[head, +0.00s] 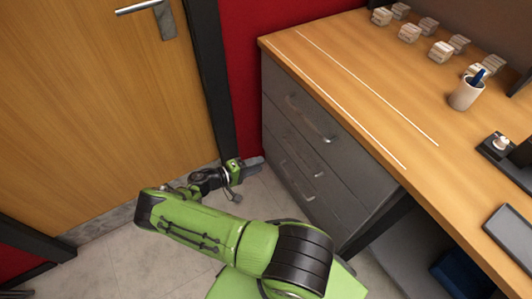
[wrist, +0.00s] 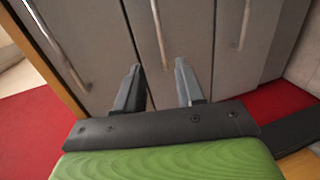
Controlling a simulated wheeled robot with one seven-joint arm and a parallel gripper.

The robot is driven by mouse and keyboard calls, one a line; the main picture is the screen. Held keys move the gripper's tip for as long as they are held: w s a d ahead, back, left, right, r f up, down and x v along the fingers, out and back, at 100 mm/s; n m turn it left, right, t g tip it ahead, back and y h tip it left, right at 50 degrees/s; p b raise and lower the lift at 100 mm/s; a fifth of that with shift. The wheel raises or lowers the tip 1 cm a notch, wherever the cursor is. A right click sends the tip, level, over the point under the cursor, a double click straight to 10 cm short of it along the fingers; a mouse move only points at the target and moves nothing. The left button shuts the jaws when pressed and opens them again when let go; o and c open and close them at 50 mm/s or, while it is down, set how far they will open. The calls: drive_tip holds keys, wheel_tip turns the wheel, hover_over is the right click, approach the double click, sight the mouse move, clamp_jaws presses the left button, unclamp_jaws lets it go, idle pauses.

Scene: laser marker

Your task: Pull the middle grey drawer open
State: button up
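The grey cabinet under the desk has three drawers with bar handles. All three look closed. The middle grey drawer (head: 297,153) lies between the top and bottom drawers, and its front (wrist: 178,20) fills the centre of the wrist view. Its metal handle (wrist: 160,35) runs up the picture, with its lower end between my fingertips as seen there. My gripper (wrist: 158,68) is open and empty, with its two dark fingers pointing at the drawer fronts. In the head view my gripper (head: 256,163) is left of the cabinet front. Contact with the handle does not show.
The top drawer's handle (wrist: 60,50) is left and the bottom drawer's handle (wrist: 245,22) right in the wrist view. A wooden desk top (head: 350,60) overhangs the cabinet. A wooden door (head: 100,100) stands at left. Tiled floor (head: 120,265) is clear before the cabinet.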

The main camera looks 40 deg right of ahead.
drive_tip(key=b+x, duration=0.2)
drive_tip(key=x, duration=1.4)
drive_tip(key=shift+w+t+b, duration=0.25)
drive_tip(key=shift+t+b, duration=0.05)
drive_tip(key=shift+b, duration=0.05)
drive_tip(key=shift+d, duration=0.1)
drive_tip(key=shift+c, duration=0.3)
clamp_jaws()
